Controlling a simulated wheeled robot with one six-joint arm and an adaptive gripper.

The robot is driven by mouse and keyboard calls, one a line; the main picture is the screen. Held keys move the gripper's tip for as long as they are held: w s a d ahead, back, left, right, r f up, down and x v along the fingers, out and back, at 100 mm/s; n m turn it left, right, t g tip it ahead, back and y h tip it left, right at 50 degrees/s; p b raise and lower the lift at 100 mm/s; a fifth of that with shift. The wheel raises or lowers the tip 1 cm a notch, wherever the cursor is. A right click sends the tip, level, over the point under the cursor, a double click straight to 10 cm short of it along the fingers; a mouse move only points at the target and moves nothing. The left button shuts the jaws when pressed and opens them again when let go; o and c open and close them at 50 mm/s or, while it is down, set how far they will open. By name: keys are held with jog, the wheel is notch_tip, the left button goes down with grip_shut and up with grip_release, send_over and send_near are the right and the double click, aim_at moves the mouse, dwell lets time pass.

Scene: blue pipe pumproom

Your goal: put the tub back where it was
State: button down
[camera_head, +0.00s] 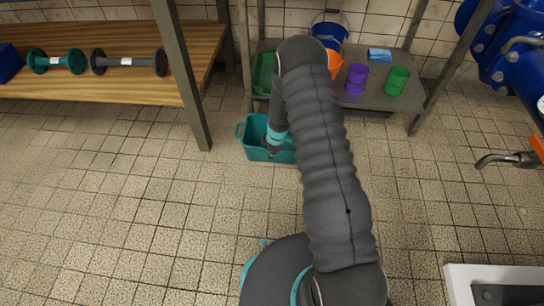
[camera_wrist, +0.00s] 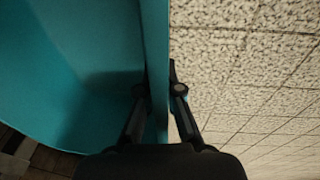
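The teal tub (camera_head: 258,151) is in front of the low shelf, upright, with a handle at its left end. My arm partly covers its right side. My gripper (camera_head: 274,147) reaches down at the tub's near side. In the wrist view, the tub's wall (camera_wrist: 156,40) runs between the two fingers of my gripper (camera_wrist: 158,88), one inside the tub and one outside. Both fingers are close against the wall, so the gripper looks shut on it. I cannot tell whether the tub's bottom touches the floor.
A grey shelf (camera_head: 372,98) behind the tub holds a blue bucket (camera_head: 329,30), a purple cup (camera_head: 356,79), a green cup (camera_head: 397,81) and a blue packet (camera_head: 380,54). A wooden bench (camera_head: 120,88) stands left. Blue pipework (camera_head: 512,45) is at right. The tiled floor at left is clear.

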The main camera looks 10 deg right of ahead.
jog(key=shift+f, duration=0.65)
jog(key=shift+f, duration=0.15)
jog(key=c, duration=1.3)
grip_release()
